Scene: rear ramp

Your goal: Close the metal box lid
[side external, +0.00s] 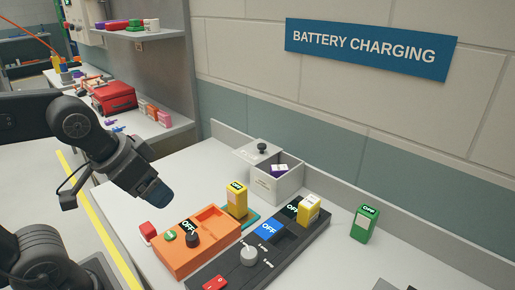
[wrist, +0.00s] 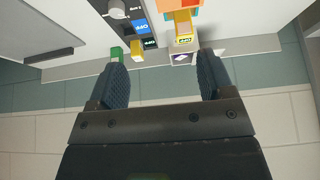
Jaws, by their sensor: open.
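The grey metal box (side external: 275,188) stands on the bench near the back wall with its top open. A purple-and-white block (side external: 279,169) shows inside. Its light grey lid (side external: 246,153) with a black knob (side external: 262,147) is off the opening, at the box's back left; how it is attached is not clear. In the wrist view the box (wrist: 183,65) shows small at top centre, partly cut by its surroundings. My gripper (side external: 157,193) is left of the box and above the bench, apart from it. In the wrist view my gripper (wrist: 161,76) has its fingers wide apart, with nothing between them.
An orange charger (side external: 180,255) and a black charger (side external: 285,248) with a yellow battery (side external: 308,208) stand in front. Another yellow battery (side external: 236,198) is left of the box. A green battery (side external: 364,223) stands right.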

